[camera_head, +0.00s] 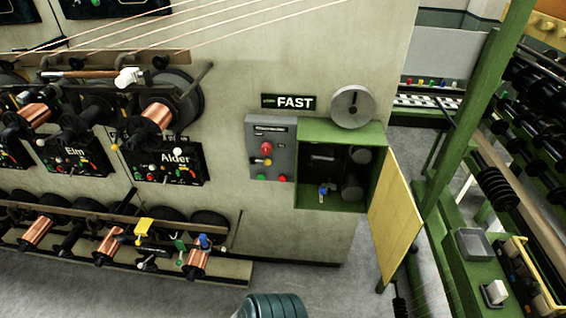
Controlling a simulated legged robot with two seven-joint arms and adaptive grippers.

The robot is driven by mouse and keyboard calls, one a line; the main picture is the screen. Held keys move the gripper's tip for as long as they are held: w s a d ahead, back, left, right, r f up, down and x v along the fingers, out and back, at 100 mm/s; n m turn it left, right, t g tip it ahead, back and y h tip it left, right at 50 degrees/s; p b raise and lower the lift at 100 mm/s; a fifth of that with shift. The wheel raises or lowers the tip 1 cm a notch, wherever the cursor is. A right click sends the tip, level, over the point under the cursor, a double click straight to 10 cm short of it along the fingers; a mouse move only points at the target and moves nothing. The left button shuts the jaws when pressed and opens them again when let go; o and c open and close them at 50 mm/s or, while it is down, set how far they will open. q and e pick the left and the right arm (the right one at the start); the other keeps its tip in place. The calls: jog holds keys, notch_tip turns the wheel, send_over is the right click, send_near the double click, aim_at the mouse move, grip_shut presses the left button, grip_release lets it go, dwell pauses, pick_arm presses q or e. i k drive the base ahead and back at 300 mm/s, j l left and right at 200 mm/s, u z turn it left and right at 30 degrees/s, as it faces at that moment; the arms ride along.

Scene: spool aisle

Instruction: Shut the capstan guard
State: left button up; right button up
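The capstan guard appears to be the pale yellow panel (397,222) at the right edge of a green box (330,203) on the wall. It stands swung open, out towards me and to the right, so the box front is uncovered. Inside the box are dark round capstan wheels (352,187) and a small blue-topped part (323,190). The inner parts are in shadow. Neither of my grippers is in view.
A grey control box (270,148) with a red button sits left of the green box, below a FAST sign (295,102). A green post (480,95) rises at right. Wire spools (155,115) line the left wall. A teal ribbed object (273,305) shows at the bottom edge.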

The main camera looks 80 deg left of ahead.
aim_at(394, 221)
jog(key=u, duration=2.3)
